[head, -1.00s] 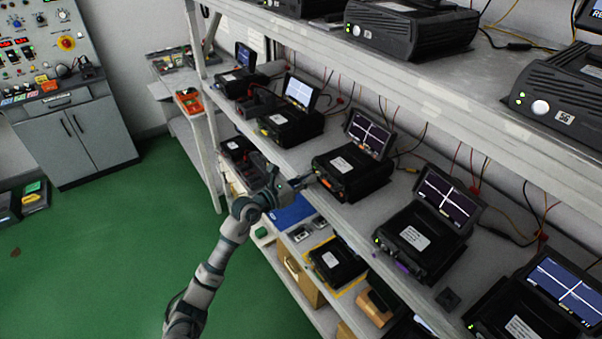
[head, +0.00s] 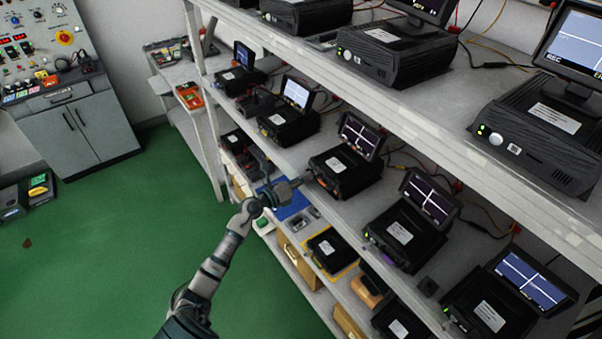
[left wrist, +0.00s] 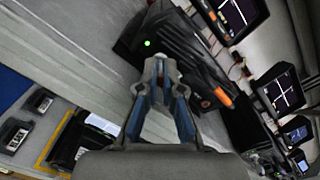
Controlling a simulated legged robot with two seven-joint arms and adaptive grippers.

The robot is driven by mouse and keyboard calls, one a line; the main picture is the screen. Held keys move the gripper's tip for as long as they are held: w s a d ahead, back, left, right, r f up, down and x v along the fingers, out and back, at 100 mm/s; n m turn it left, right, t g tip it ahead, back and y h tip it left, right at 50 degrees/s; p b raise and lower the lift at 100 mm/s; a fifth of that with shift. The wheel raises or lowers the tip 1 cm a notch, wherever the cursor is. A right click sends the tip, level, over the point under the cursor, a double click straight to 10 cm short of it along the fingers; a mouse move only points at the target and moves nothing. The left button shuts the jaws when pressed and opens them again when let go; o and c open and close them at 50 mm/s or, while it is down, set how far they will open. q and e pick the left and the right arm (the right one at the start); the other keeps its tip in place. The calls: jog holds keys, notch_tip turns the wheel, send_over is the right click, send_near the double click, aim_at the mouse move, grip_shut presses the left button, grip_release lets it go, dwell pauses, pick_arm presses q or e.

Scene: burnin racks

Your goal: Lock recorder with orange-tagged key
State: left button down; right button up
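The recorder with the orange tag (head: 337,192) is a black box (head: 345,172) with a white label and a raised screen, on the middle shelf. In the left wrist view the orange tag (left wrist: 221,97) sticks out from the recorder's front, right of my fingers. A green light (left wrist: 147,43) glows on that front. My left gripper (left wrist: 160,66) has its blue-padded fingers drawn together at the tips, close in front of the recorder. Whether a small thing is between the tips is too small to tell. In the head view the left gripper (head: 304,180) is at the recorder's left front corner. My right gripper is not in view.
Similar recorders stand along the same shelf, one with a purple tag (head: 371,240). Larger recorders (head: 395,48) stand on the upper shelf (head: 480,150), whose edge overhangs. A lower shelf holds a blue mat (head: 292,205) and boxes.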

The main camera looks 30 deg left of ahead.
pick_arm(q)
jog(key=shift+w+d+r+n, duration=0.1)
jog(key=shift+r+n, duration=0.05)
jog(key=shift+n, duration=0.15)
jog(key=c, duration=1.6)
grip_release()
jog(key=shift+w+d+f, duration=0.15)
jog(key=shift+w+f, duration=0.05)
jog(key=shift+w, duration=0.15)
